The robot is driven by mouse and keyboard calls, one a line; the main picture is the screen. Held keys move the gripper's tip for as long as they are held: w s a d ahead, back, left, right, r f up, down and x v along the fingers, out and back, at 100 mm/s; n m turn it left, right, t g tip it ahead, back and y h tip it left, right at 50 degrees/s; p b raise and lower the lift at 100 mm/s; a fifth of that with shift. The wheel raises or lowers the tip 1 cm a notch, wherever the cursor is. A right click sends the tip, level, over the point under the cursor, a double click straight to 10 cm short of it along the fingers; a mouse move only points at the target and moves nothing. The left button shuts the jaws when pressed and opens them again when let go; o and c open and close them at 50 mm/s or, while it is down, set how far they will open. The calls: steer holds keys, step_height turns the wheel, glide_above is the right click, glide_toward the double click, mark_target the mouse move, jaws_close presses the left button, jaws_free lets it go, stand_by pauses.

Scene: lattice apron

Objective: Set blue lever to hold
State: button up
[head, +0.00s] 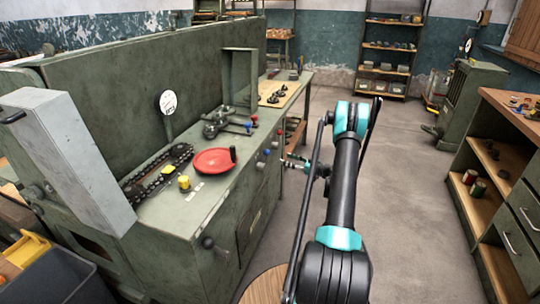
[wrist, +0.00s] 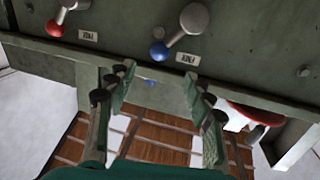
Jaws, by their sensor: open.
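In the wrist view a blue-knobbed lever (wrist: 175,37) has a grey shaft and a round grey pivot on a dark green panel. Its blue knob points down and left. A small white label beside it is upside down and too small to read surely. My gripper (wrist: 158,82) is open, with its two green fingers apart just below the blue knob and nothing held between them. In the head view my gripper (head: 294,162) is small and reaches toward the bench front, near the coloured knobs. A blue knob (head: 261,165) shows on that front face.
A red-knobbed lever (wrist: 62,18) sits left of the blue one in the wrist view, with its own label (wrist: 88,36). The green bench (head: 200,225) carries a red handwheel (head: 214,161), a chain and linkage. Open floor (head: 400,190) lies to the right.

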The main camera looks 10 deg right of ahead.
steer(key=x, duration=1)
steer(key=shift+w+a, duration=0.2)
steer(key=shift+a, duration=0.05)
jaws_close()
